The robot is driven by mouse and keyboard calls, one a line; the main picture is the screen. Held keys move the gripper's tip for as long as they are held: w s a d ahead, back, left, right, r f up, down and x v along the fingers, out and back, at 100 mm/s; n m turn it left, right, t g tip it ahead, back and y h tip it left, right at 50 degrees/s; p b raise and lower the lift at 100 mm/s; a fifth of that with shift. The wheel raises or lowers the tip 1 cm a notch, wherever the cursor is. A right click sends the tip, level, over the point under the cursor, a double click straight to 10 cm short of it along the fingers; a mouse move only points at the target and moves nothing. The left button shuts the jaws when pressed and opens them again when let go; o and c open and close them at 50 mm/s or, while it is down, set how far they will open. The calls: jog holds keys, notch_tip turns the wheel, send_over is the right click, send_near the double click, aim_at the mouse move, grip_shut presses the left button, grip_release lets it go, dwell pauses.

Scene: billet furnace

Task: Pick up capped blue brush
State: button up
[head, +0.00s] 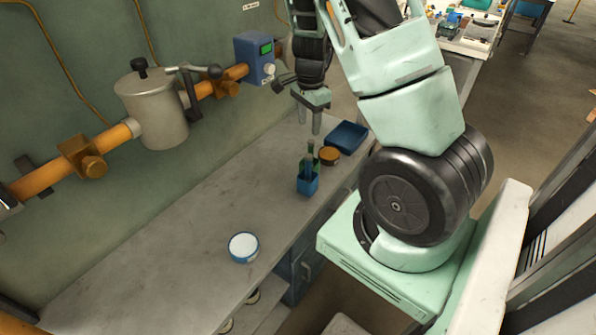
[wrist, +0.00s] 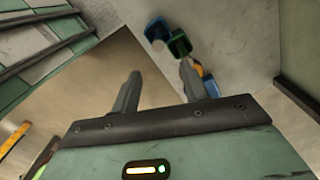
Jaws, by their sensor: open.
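A blue holder (head: 307,185) stands on the grey counter. A dark blue upright piece (head: 309,168) and a green piece show in it; the blue one looks like the brush, but its cap is too small to make out. In the wrist view a green and dark blue shape (wrist: 180,43) lies beyond the fingertips. My gripper (head: 308,124) is open and empty, fingers pointing down, above and behind the holder and apart from it. Its two separated fingers also show in the wrist view (wrist: 160,72).
An orange-brown round container (head: 329,156) and a blue tray (head: 347,136) stand close behind the holder. A blue dish with a white top (head: 243,247) sits nearer. A pipe with a metal pot (head: 152,110) runs along the wall. The counter's left part is clear.

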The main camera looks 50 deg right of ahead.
send_near(309, 164)
jog(key=f, duration=0.3)
jog(key=w+d+f, duration=0.1)
jog(key=f, duration=0.1)
jog(key=shift+f, duration=0.3)
jog(key=shift+s+f+p, duration=0.1)
jog(key=shift+f+p, duration=0.5)
jog(key=shift+f, duration=2.1)
grip_shut()
